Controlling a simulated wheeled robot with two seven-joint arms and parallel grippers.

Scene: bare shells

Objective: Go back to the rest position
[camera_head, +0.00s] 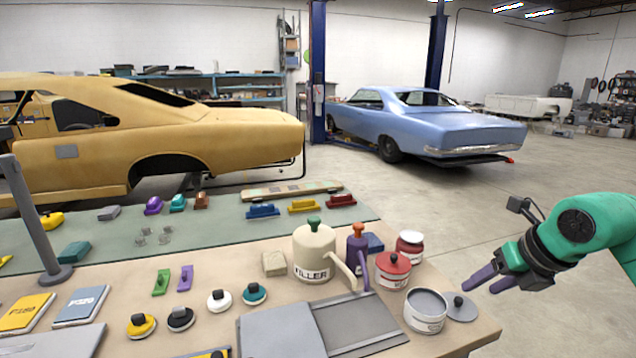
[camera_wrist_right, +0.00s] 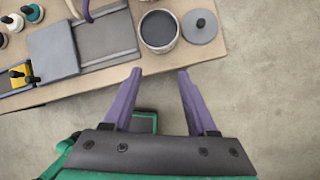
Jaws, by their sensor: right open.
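My right gripper (camera_head: 482,281) has purple fingers on a green arm and hangs in the air just off the right end of the workbench. In the right wrist view the right gripper (camera_wrist_right: 155,85) is open, with nothing between its fingers. Past its fingertips lie the table edge, an open grey-filled can (camera_wrist_right: 158,30) and a round grey lid (camera_wrist_right: 200,27). The same can (camera_head: 425,312) and lid (camera_head: 461,307) stand at the table's right end in the head view. My left gripper does not show in either view.
The workbench (camera_head: 475,335) holds a cream filler can (camera_head: 313,254), a red can (camera_head: 393,270), a grey mixing board (camera_head: 360,325), and several sanding blocks and pads. A yellow car shell (camera_head: 230,135) and a blue car (camera_head: 430,120) stand behind. Bare floor lies right of the bench.

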